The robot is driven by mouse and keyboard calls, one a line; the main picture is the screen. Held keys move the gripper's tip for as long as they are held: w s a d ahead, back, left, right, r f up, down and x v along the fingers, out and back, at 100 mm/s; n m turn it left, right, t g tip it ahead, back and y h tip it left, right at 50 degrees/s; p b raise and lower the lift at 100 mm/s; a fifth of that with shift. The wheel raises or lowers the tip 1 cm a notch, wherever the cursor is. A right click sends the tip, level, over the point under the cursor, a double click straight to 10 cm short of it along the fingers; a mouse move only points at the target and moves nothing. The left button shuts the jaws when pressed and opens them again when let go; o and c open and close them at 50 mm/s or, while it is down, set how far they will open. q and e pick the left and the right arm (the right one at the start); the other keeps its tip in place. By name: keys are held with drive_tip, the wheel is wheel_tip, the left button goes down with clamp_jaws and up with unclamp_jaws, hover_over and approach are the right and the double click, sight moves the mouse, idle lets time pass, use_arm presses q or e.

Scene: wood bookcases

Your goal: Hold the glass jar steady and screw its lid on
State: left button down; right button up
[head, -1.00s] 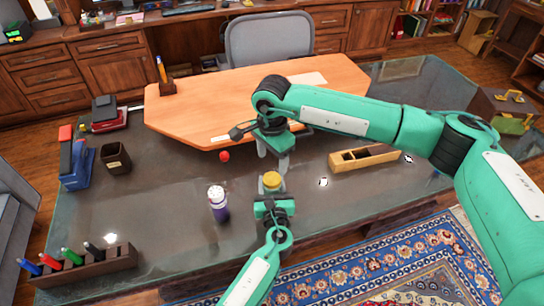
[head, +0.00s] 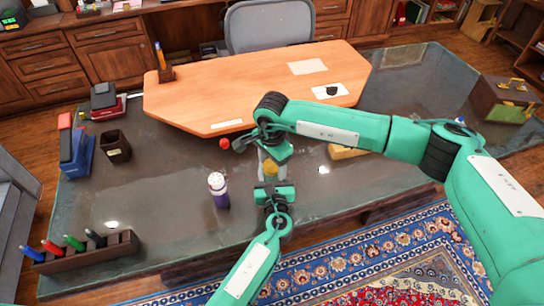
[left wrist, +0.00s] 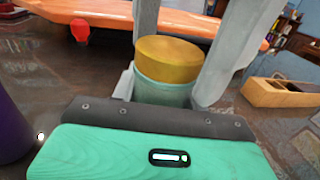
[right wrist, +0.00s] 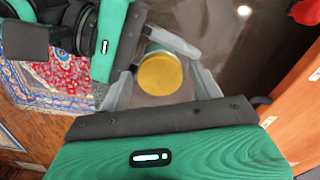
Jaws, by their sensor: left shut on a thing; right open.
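The glass jar (left wrist: 163,92), greenish in the left wrist view, stands upright near the desk's front edge. Its yellow lid (head: 271,169) sits level on the jar's mouth; I cannot tell how tight it is. The lid also shows from above in the right wrist view (right wrist: 160,74). My left gripper (head: 271,181) is shut on the jar from the front. My right gripper (head: 274,160) points down from above, open, with one finger on each side of the lid. In the right wrist view the lid lies between these fingers, with a gap showing.
A purple bottle with a white top (head: 219,192) stands left of the jar. A wooden box (head: 347,153), partly hidden by my right arm, lies to the right. A pen rack (head: 85,252) is at front left.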

drive_tip(key=c, duration=1)
drive_tip(key=o, duration=1.2)
drive_tip(key=shift+c, duration=0.2)
wheel_tip(320, 180, up, 12)
use_arm(q)
drive_tip(key=c, duration=0.7)
unclamp_jaws()
drive_tip(key=shift+o, duration=0.2)
